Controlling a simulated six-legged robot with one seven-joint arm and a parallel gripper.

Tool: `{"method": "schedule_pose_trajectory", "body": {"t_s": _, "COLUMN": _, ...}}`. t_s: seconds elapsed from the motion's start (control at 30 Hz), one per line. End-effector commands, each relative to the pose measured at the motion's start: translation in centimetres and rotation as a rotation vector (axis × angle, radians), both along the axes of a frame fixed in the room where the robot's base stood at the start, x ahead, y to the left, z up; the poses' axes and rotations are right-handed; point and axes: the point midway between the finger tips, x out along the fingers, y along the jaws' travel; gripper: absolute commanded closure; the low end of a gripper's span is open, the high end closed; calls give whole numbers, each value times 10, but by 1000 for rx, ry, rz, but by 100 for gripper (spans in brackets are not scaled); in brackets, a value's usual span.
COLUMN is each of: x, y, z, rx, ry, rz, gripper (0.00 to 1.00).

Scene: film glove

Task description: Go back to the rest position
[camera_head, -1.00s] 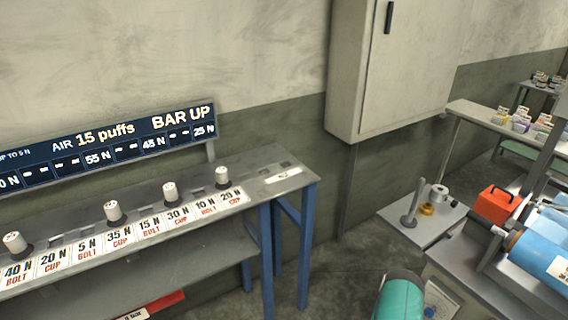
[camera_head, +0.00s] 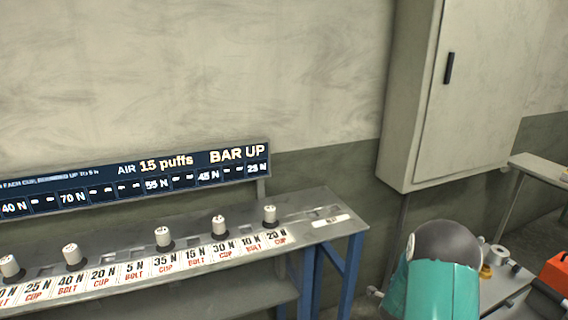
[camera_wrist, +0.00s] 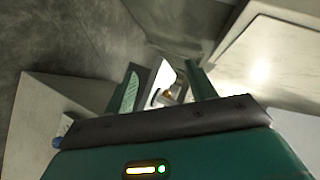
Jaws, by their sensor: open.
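My gripper (camera_wrist: 165,90) shows in the wrist view with its two dark green fingers apart. No held thing shows between them; a small pale shape and a brownish one lie beyond the gap. In the head view my teal and dark arm part rises at the lower right, in front of the cabinet's underside and the low table. The gripper's fingers cannot be made out in the head view.
A long grey bench (camera_head: 327,205) with several white cylinders and force labels stands at left under a dark sign (camera_head: 140,180). A wall cabinet (camera_head: 440,95) hangs at right. An orange box (camera_head: 556,272) and a pale shelf (camera_head: 540,168) are at the right edge.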

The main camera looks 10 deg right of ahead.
Motion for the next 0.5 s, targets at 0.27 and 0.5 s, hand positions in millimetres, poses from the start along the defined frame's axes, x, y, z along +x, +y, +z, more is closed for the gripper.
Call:
{"method": "schedule_pose_trajectory", "body": {"t_s": 0.27, "x": 31, "y": 92, "z": 109, "rx": -35, "ry": 180, "rz": 305, "gripper": 45}}
{"method": "schedule_pose_trajectory", "body": {"t_s": 0.5, "x": 16, "y": 177, "z": 185, "rx": -106, "ry": 342, "rz": 573, "gripper": 45}}
